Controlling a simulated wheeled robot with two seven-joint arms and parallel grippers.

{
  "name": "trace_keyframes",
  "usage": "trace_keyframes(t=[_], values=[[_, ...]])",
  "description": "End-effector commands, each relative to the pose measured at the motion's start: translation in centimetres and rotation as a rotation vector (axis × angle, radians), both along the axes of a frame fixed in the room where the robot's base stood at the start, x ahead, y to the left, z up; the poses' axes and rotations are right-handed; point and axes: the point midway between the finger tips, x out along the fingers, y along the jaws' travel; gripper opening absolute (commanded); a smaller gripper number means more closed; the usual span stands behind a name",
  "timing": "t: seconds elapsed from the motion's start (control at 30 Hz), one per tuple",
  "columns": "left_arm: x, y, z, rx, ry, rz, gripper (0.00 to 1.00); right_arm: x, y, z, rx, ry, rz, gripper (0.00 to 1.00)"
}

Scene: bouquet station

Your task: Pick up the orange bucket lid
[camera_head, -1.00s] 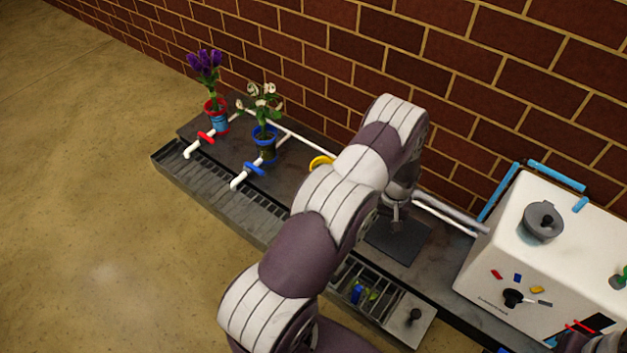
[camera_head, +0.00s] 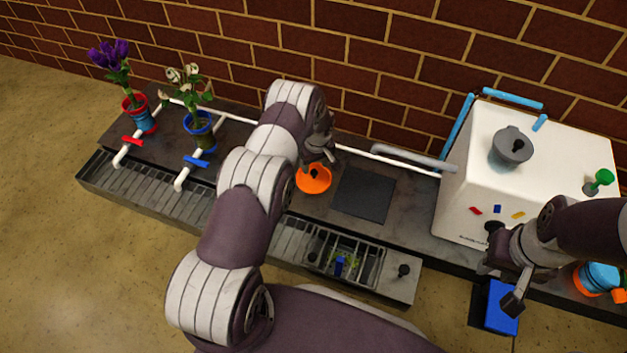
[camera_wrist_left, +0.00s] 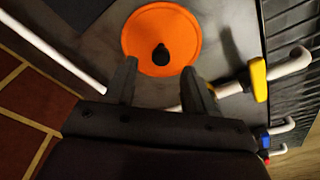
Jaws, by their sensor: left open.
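The orange bucket lid (camera_head: 313,182) lies flat on the dark counter, a round disc with a black knob in its middle. In the left wrist view the lid (camera_wrist_left: 143,28) is just beyond my fingertips, with the knob between their lines. My left gripper (camera_head: 322,158) is above the lid in the head view, partly hidden by its own wrist. In the left wrist view the left gripper (camera_wrist_left: 159,66) is open and empty. My right gripper (camera_head: 499,284) is at the right, over a blue object (camera_head: 501,308); whether it grips that is unclear.
A dark square plate (camera_head: 365,192) lies right of the lid. A white pipe (camera_head: 385,163) runs behind. Potted purple (camera_head: 141,114) and white flowers (camera_head: 199,127) stand left. A yellow valve (camera_wrist_left: 258,79) is near the lid.

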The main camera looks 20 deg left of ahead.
Motion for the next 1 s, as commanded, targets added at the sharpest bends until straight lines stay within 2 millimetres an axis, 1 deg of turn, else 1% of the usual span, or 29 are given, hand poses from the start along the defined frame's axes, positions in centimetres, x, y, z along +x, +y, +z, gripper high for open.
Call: trace_keyframes(t=[0.03,0.07,0.13,0.2,0.37,0.47,0.5,0.53,0.57,0.87,0.93,0.97,1.0], values=[[-0.1,0.0,-2.1,0.000,0.003,0.000,0.54,0.0,0.0,-1.9,0.000,0.000,0.000,0.34],[-0.2,0.1,-2.8,0.000,0.003,0.000,0.54,0.0,0.0,-2.5,0.000,0.000,0.000,0.34],[0.0,0.2,-3.7,0.000,0.001,0.000,0.54,0.0,0.0,-3.1,0.000,0.001,0.000,0.34],[0.1,0.2,-3.9,0.000,0.000,0.000,0.54,0.0,0.0,-3.2,0.000,0.001,0.000,0.34],[0.1,0.2,-3.6,0.000,0.000,-0.001,0.54,0.0,0.0,-2.8,0.000,0.000,0.000,0.34],[0.1,0.2,-3.6,0.000,0.001,-0.001,0.25,0.0,0.0,-2.8,0.000,0.000,0.000,0.34],[0.1,0.2,-3.6,0.000,0.001,-0.001,0.12,0.0,0.0,-2.8,0.000,0.000,0.000,0.34],[0.1,0.2,-3.6,0.000,0.001,-0.001,0.02,0.0,0.0,-2.8,0.000,0.000,0.000,0.34],[0.1,0.2,-3.6,0.000,0.001,-0.001,0.00,0.0,0.0,-2.8,0.000,0.000,0.000,0.34],[0.1,0.2,-3.5,0.000,0.001,-0.001,0.00,0.0,0.0,-2.8,0.000,0.001,0.000,0.34],[0.1,0.2,-2.8,0.000,0.000,-0.001,0.00,0.0,0.0,-2.3,0.000,0.001,0.000,0.34],[0.1,0.2,-2.3,0.000,0.000,-0.001,0.00,0.0,0.0,-1.9,0.000,0.001,0.000,0.34],[0.1,0.2,-1.3,0.001,-0.001,-0.001,0.00,0.0,0.0,-1.2,0.000,0.001,0.000,0.34]])
